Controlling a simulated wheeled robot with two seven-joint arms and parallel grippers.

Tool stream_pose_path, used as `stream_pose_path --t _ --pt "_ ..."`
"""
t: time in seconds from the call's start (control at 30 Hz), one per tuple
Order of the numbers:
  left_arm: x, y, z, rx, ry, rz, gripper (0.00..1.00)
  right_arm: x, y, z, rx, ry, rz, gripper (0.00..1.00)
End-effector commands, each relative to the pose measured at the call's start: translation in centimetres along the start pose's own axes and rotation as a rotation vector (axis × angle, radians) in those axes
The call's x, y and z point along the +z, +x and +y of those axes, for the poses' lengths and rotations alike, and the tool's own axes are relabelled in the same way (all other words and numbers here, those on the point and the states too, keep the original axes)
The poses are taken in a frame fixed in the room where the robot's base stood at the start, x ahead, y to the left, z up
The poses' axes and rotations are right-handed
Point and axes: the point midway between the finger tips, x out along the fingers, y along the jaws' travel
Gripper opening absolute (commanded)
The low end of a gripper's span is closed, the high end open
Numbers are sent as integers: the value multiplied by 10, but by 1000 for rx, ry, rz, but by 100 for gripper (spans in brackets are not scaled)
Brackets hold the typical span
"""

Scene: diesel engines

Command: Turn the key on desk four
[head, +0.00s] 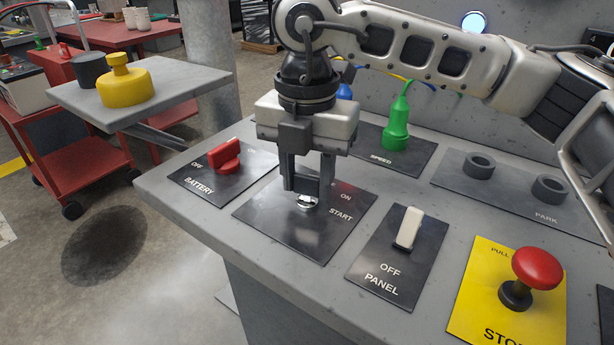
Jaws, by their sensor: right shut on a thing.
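The key switch is on a black panel (282,229) marked ON and START on the grey desk. My right gripper (307,194) points straight down over it, its dark fingers shut on the key. The fingers hide most of the key; only a bright metal piece, the lock's collar or part of the key (307,203), shows at the fingertips. I cannot tell which way the key is turned. My left gripper is not in view.
A red BATTERY switch (226,157) is left of the key panel. A white PANEL switch (409,228) and red STOP button (537,268) are to the right. A green plug (397,124) stands behind, near PARK sockets (549,190). A yellow-capped object (124,84) sits on a side shelf.

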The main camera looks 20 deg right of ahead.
Motion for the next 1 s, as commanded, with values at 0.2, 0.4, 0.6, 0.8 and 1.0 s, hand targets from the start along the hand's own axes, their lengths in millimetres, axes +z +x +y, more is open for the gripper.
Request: stream_pose_path --t 0.2,0.4,0.6,0.8,1.0 --pt "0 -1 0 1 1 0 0 2 -2 0 3 10 -6 14" --pt "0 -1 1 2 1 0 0 2 -2 0 4 9 -6 14" --pt "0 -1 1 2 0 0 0 1 -2 0 2 7 -4 58" --pt "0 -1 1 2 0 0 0 1 -3 0 2 6 -3 58" --pt "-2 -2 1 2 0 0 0 1 -28 1 5 6 -4 58"
